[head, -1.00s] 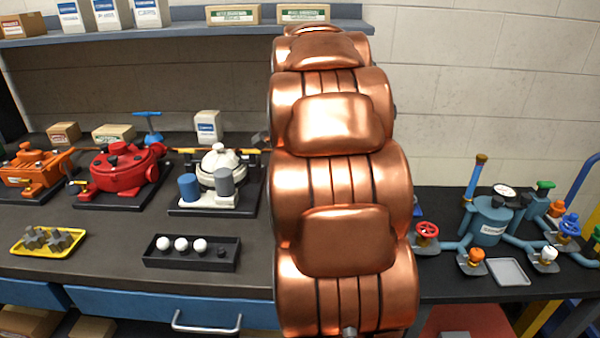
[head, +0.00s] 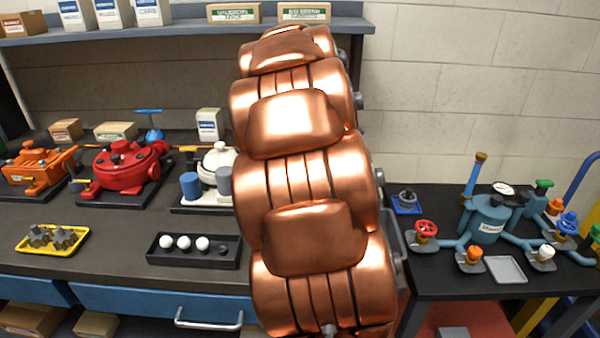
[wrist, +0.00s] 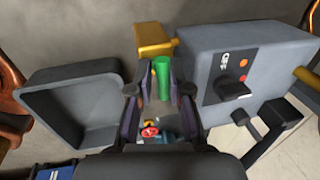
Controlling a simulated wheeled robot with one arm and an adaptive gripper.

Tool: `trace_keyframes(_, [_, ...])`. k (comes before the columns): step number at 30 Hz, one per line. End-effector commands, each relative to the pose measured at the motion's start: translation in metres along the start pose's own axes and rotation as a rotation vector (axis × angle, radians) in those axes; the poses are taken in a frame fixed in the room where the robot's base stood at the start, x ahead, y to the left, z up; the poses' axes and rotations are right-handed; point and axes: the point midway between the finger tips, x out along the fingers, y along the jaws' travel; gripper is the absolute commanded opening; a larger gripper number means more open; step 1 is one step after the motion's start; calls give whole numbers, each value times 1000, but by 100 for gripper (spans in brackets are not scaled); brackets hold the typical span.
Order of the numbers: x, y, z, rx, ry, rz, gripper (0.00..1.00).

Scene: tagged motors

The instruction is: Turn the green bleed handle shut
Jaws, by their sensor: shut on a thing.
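In the wrist view a green handle (wrist: 162,77) stands between the two dark fingers of my gripper (wrist: 160,92), which is shut on it. The handle's lower end is hard to make out among the fingers. A brass-coloured piece (wrist: 152,39) sits just beyond it, close to a grey box (wrist: 203,52). In the head view my copper arm hides my gripper and this handle.
The grey box has a black knob (wrist: 234,88) and stands close right of my fingers; an open grey tray (wrist: 75,105) is close left. In the head view, teal pipework (head: 488,220) with coloured valves stands on the right bench, and a black ball tray (head: 160,255) on the left bench.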

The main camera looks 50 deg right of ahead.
Motion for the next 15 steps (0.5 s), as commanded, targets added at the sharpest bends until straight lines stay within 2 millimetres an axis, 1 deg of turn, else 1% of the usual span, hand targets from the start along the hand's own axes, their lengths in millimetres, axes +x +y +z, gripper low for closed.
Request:
trace_keyframes(4, [-2, -2, 2, 0, -5, -7, 0])
trace_keyframes(5, [-2, -2, 2, 0, -5, -7, 19])
trace_keyframes(6, [-2, -2, 2, 0, -5, -7, 23])
trace_keyframes(12, [-1, -1, 1, 0, -3, -4, 44])
trace_keyframes(15, [-1, -1, 0, -1, -2, -3, 44])
